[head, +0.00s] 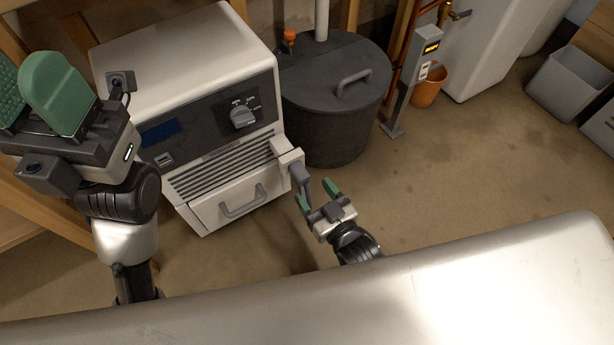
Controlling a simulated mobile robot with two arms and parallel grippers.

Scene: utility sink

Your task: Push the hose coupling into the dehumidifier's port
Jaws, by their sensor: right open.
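The dehumidifier (185,45) is a white box with a dark front panel, standing at left of centre. A pale block that looks like its port (279,146) juts from the right end of its front. A pale fitting with a grey bent end, seemingly the hose coupling (300,178), sits against that block; I cannot tell how deep it is seated. My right gripper (314,191) is open, its green fingertips at the grey lower end, with nothing clearly held. My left gripper (30,88) is raised at the upper left, green pads apart and empty.
A pale rounded surface (430,300) fills the foreground. A dark lidded drum (325,115) stands right of the dehumidifier. A grey post (408,85), an orange bucket (428,88) and a grey bin (568,85) stand further right. The brown floor between is clear.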

